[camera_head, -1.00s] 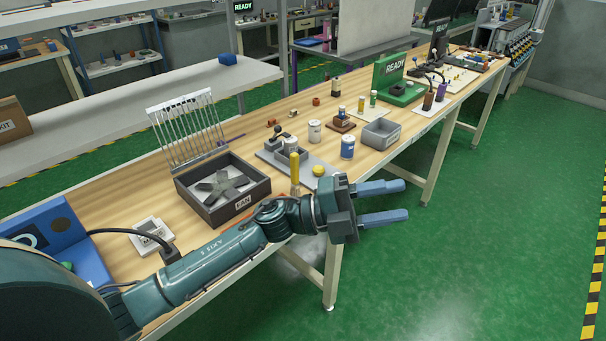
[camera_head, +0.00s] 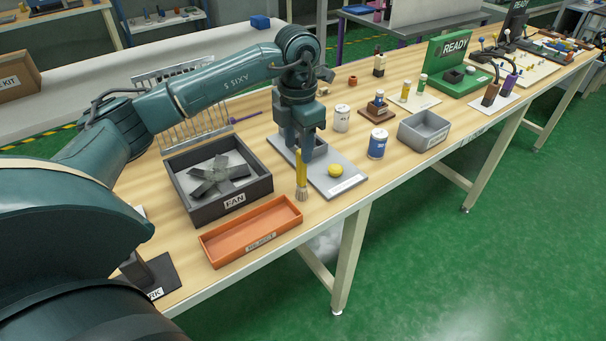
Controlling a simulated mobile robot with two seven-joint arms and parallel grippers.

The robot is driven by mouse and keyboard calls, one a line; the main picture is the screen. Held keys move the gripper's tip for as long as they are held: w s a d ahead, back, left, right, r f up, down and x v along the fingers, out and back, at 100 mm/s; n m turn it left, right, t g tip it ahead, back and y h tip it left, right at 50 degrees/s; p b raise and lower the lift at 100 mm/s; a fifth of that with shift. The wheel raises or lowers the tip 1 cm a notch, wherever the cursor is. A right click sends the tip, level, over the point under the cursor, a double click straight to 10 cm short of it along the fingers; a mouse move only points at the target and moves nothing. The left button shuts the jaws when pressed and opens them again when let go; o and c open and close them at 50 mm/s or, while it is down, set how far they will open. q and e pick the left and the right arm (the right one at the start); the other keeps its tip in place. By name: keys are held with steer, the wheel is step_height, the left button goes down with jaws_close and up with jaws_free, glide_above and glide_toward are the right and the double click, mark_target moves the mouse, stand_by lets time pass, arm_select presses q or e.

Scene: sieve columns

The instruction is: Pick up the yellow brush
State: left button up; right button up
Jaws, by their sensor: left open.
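The yellow brush (camera_head: 301,170) stands upright, bristles down, near the table's front edge, at the left end of a grey board (camera_head: 343,185). My left gripper (camera_head: 298,147) points down at the brush with its fingers apart. My right gripper is not in view.
A dark FAN box (camera_head: 255,188) holding a grey fan and an orange tray (camera_head: 287,217) lie to the left. A yellow ball (camera_head: 335,170) sits on the grey board. A blue-and-white jar (camera_head: 377,146), a white jar (camera_head: 341,118) and a grey bin (camera_head: 437,125) stand to the right.

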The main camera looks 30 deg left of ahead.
mark_target(302, 170)
arm_select(q)
steer(key=f, duration=0.8)
steer(key=shift+w+d, duration=0.15)
steer(key=shift+w, duration=0.2)
steer(key=shift+r, duration=0.1)
jaws_close()
